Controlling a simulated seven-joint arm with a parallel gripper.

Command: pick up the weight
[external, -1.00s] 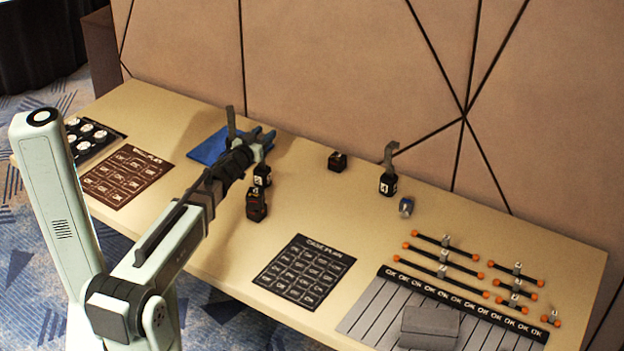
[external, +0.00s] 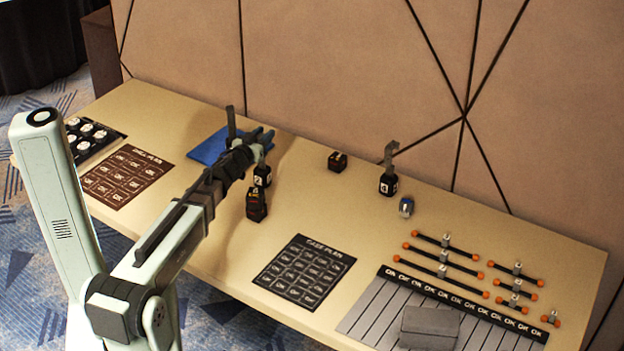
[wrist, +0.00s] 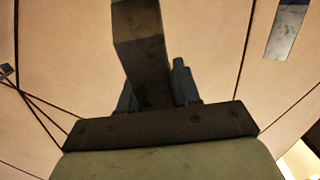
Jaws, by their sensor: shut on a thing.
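My gripper (external: 264,142) reaches out level over the back left part of the table. A black block-shaped weight (external: 262,177) with a white mark is right below the fingertips, and its upper part is hidden behind the gripper. The gripper is shut on this weight. I cannot tell whether its base is clear of the table.
A dark brown block (external: 256,206) stands just in front of the weight. Another block (external: 338,161) and a black block with a tall grey post (external: 388,185) stand to the right. A blue mat (external: 209,149) lies left of the gripper. The wall rises behind the table.

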